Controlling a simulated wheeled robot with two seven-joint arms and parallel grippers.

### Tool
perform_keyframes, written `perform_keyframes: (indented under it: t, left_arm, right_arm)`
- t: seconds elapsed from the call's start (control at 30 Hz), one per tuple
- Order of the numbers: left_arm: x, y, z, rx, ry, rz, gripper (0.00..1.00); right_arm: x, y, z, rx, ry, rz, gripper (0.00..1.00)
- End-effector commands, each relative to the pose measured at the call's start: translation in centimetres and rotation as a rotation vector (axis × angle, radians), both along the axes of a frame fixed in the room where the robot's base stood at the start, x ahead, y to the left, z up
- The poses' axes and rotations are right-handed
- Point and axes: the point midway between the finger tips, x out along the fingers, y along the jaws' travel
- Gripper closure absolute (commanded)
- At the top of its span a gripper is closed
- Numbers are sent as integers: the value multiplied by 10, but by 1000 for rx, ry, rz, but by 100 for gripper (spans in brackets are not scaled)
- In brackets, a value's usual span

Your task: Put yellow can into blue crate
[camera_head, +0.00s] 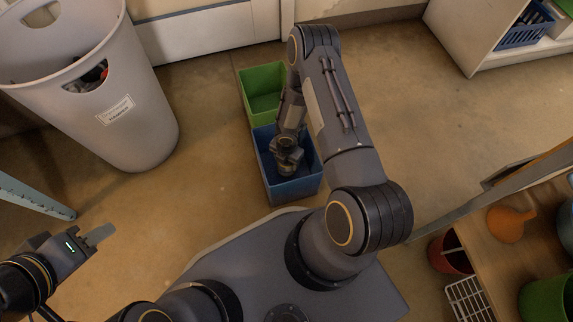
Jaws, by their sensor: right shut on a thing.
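The blue crate (297,190) stands on the floor in front of my base, touching or nearly touching a green crate behind it. My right arm reaches over and bends down, so that my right gripper (287,168) is over the blue crate's opening. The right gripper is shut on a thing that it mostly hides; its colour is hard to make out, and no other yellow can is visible. My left gripper (100,235) is at the lower left, far from the crates and empty; its finger gap is unclear.
The green crate (262,80) stands behind the blue one. A large grey bin (130,110) stands at the left. A white shelf with a blue basket (524,32) is at the upper right. A wooden table with pots is at the lower right. The floor between is clear.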

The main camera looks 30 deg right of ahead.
Motion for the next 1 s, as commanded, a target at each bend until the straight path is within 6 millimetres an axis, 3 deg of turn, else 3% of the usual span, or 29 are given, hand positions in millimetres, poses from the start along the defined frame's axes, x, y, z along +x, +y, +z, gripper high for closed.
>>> perform_keyframes:
  t: [0.03,0.13,0.5,0.53,0.7,1.0]
  left_arm:
    - [0,0,-8,0,0,0,64]
    - [0,0,-13,0,0,0,64]
    - [0,0,-16,0,0,0,64]
    - [0,0,-16,0,0,0,64]
    - [0,0,-14,0,0,0,64]
    - [0,0,-12,0,0,0,64]
  right_arm:
    - [0,0,-13,0,1,0,62]
    - [0,0,-24,0,1,0,62]
    - [0,0,-28,0,0,-1,62]
    - [0,0,-27,0,0,-1,38]
    - [0,0,-26,0,0,-1,18]
    - [0,0,-23,0,0,-1,18]
